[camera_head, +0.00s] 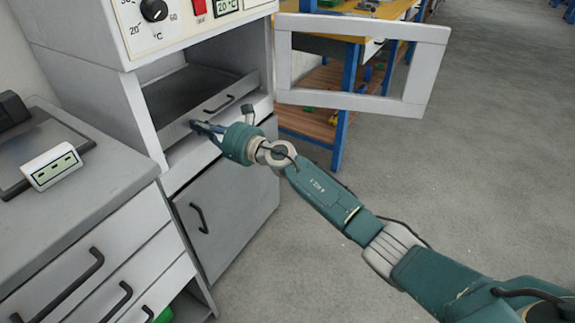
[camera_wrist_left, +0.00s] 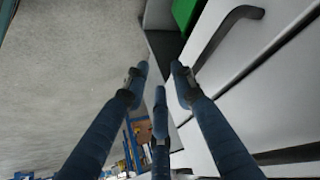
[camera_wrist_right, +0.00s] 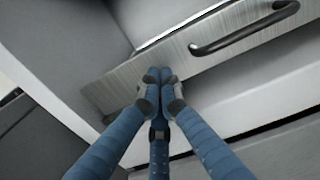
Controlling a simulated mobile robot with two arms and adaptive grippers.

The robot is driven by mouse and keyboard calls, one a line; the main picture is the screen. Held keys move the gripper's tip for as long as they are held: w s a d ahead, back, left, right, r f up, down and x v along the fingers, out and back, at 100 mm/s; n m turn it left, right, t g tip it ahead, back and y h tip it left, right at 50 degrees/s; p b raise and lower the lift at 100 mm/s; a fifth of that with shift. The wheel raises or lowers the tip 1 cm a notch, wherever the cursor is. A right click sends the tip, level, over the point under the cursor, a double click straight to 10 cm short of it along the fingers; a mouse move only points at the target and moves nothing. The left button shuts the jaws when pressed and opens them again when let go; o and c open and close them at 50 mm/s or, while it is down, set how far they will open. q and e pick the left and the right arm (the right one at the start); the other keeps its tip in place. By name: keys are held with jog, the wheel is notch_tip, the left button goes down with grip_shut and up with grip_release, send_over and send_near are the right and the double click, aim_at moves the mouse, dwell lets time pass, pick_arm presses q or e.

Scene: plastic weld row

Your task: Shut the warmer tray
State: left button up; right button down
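The warmer tray (camera_head: 241,88) is a grey metal tray with a dark handle (camera_head: 219,104). It stands partly out of the open warmer cabinet (camera_head: 124,42). In the right wrist view the brushed front of the tray (camera_wrist_right: 178,54) crosses the top, with its handle (camera_wrist_right: 245,30) to the right of my fingertips. My right gripper (camera_head: 196,127) is at the left part of the tray front. Its fingertips (camera_wrist_right: 158,76) are together with nothing between them; whether they touch the front I cannot tell. My left gripper (camera_wrist_left: 159,82) is open and empty, outside the head view.
The warmer's framed door (camera_head: 431,62) hangs open to the right. A drawer unit (camera_head: 100,272) with a grey top stands at the left, carrying a small display device (camera_head: 51,167). A lower cupboard door (camera_head: 230,212) is below the tray. Floor at the right is clear.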

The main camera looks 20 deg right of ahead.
pick_arm(q)
jog(key=shift+t, duration=0.7)
jog(key=shift+w+d+r, duration=0.1)
jog(key=shift+w+r, duration=0.25)
jog(key=shift+w, duration=0.25)
jog(key=shift+w+d+r, duration=0.1)
jog(key=shift+w+r, duration=0.2)
jog(key=shift+w, duration=0.3)
jog(key=shift+w+d+r, duration=0.1)
jog(key=shift+w+r, duration=0.25)
jog(key=shift+w, duration=0.25)
